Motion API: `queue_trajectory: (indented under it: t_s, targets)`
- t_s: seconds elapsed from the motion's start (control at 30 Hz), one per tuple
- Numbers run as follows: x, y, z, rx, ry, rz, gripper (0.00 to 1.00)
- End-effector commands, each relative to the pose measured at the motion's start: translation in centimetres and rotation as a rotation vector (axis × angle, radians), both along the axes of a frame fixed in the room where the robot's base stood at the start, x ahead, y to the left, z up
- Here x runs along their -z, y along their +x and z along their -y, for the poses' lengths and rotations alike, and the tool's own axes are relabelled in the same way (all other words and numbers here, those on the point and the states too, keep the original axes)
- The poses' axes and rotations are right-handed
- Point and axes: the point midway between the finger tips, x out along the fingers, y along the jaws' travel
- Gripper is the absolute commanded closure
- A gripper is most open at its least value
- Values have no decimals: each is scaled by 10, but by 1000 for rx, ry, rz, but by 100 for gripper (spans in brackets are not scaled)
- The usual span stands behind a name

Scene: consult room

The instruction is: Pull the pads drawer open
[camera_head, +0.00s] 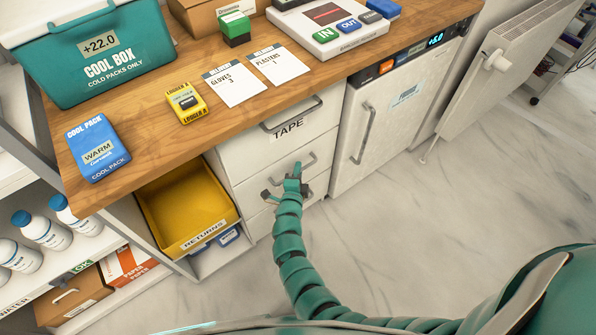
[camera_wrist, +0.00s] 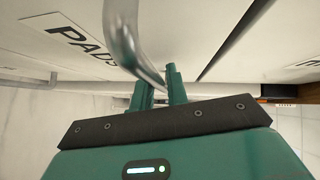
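The pads drawer (camera_wrist: 55,45) shows in the wrist view, its white front carrying a partly covered "PADS" label (camera_wrist: 82,38). Its curved metal handle (camera_wrist: 122,28) runs down to my gripper's fingers (camera_wrist: 162,90). The two teal fingers stand close together, with the handle's lower part at the narrow gap between them. In the head view my gripper (camera_head: 295,178) is at the handle (camera_head: 309,160) of the drawer below the one marked "TAPE", and it covers the label there. That drawer's front looks flush with the cabinet.
The "TAPE" drawer (camera_head: 258,148) is above, with its own handle (camera_head: 292,116). A yellow "RETURNS" bin (camera_head: 185,212) sits to the left, a white fridge (camera_head: 392,130) to the right. The wooden counter (camera_head: 185,125) overhangs. Marble floor (camera_head: 450,200) in front is clear.

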Motion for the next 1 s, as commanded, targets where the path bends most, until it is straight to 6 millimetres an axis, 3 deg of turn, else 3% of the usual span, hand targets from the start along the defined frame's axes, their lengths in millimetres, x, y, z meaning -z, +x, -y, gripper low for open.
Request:
queue_trajectory:
  t_s: [0.07,0.57,1.0]
  targets:
    - [0,0,0,0,0,0,100]
    - [0,-12,9,4,-1,1,100]
    - [3,-77,55,5,-2,-2,100]
